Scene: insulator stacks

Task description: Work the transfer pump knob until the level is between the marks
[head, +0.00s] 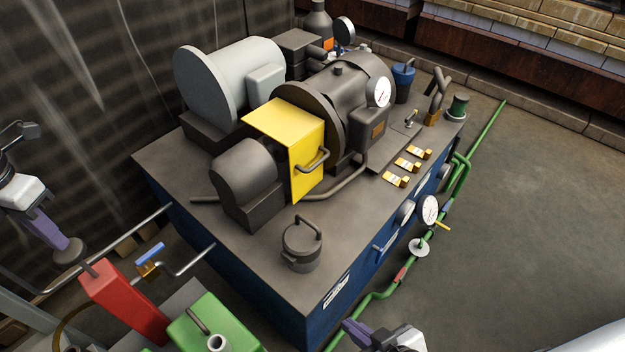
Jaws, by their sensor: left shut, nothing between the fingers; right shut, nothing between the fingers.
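I cannot single out the transfer pump knob for sure, and no level with marks is readable. A dark round knob-like piece (69,252) shows at the left, right at the tip of my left gripper (58,240). I cannot tell whether they touch. My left gripper has purple fingers, pointing down and right, shut with nothing held. A red block (124,303) and a green tank (213,325) stand below and right of it. My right gripper (354,332) is at the bottom edge, partly cut off, shut and empty, in front of the blue-sided machine base (330,290).
The base carries grey motors (225,75), a yellow guard (307,155), a dark lidded pot (302,247) and several small yellow-marked levers (408,164). Green pipes (385,291) and a dial gauge (430,209) run along its right side. A blue-handled valve (150,255) is near the red block. Floor at right is clear.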

